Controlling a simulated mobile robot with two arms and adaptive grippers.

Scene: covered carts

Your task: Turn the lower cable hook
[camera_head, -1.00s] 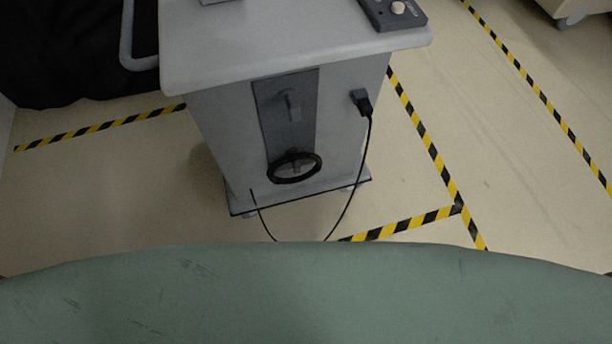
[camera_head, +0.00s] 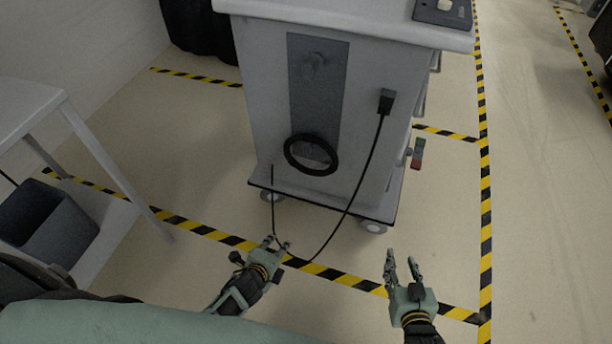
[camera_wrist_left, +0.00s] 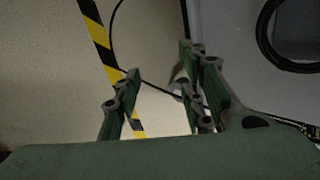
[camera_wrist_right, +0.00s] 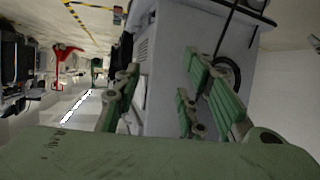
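The grey cart (camera_head: 350,150) stands ahead with a darker vertical panel (camera_head: 316,105) on its face. The upper hook (camera_head: 314,66) sticks out near the panel's top. A black ring of coiled cable (camera_head: 290,158) hangs at the panel's lower end; the lower hook is hard to make out there. The ring also shows in the left wrist view (camera_wrist_left: 266,40) and, partly behind fingers, in the right wrist view (camera_wrist_right: 236,70). My right gripper (camera_head: 402,258) is open and empty, below and right.
A black cable runs from a plug (camera_head: 386,101) down in a loop near my left gripper. A grey table (camera_head: 28,105) and a dark bin (camera_head: 48,225) stand at the left. Striped floor tape (camera_head: 340,277) crosses before the cart. The floor at right is clear.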

